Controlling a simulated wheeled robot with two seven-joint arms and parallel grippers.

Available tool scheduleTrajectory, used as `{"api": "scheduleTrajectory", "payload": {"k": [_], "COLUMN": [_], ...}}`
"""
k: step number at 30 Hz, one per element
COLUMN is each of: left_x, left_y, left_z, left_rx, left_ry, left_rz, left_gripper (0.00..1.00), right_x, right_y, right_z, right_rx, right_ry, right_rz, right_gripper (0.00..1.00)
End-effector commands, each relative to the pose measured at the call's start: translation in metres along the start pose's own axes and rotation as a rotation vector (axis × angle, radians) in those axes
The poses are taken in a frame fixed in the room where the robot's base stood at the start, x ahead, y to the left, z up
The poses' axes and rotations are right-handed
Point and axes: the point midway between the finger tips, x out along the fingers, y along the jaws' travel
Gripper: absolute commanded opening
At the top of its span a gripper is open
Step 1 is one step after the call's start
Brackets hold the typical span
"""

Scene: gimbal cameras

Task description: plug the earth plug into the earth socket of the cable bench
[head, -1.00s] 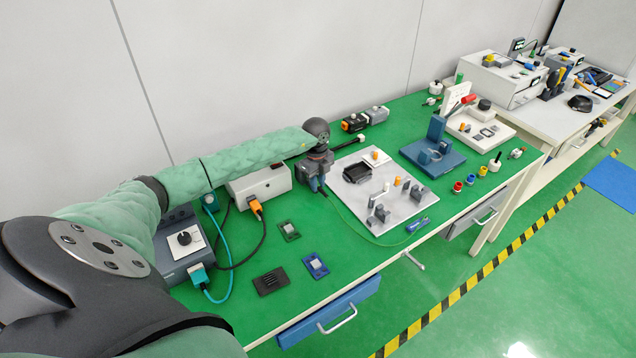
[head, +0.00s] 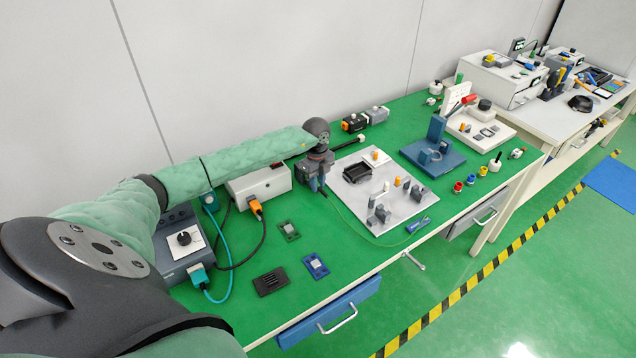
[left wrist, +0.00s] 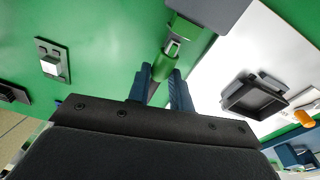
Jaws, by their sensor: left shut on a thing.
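My left gripper (head: 317,187) is over the green bench top (head: 225,262), beside the left edge of the pale board (head: 345,195). In the left wrist view its two blue fingers (left wrist: 163,88) are shut on the green earth plug (left wrist: 164,67), which has a metallic piece at its far end. My right gripper is out of view.
The board carries a black tray (head: 357,172), orange pegs and grey clips (head: 379,213). A white box (head: 258,185) with an orange plug (head: 256,207) stands left of the gripper. Small pads (head: 289,231) lie in front. A blue stand (head: 427,158) is farther right.

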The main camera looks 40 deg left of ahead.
Motion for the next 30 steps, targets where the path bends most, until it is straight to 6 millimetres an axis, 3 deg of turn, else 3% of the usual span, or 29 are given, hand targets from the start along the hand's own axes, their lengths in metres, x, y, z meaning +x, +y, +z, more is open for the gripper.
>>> {"api": "scheduleTrajectory", "payload": {"k": [4, 8, 30], "left_x": [0.0, 0.0, -0.001], "left_y": [0.0, 0.0, -0.002], "left_z": [0.0, 0.0, 0.014], "left_rx": [0.001, 0.001, 0.001], "left_ry": [0.0, 0.0, -0.001], "left_rz": [0.0, 0.0, 0.0], "left_gripper": [0.0, 0.0, 0.0], "right_x": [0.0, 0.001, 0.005], "right_y": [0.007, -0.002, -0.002], "right_z": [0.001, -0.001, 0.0], "right_rx": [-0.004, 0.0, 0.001], "right_ry": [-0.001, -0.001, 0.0], "right_rz": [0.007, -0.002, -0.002], "right_gripper": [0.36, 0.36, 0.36]}}
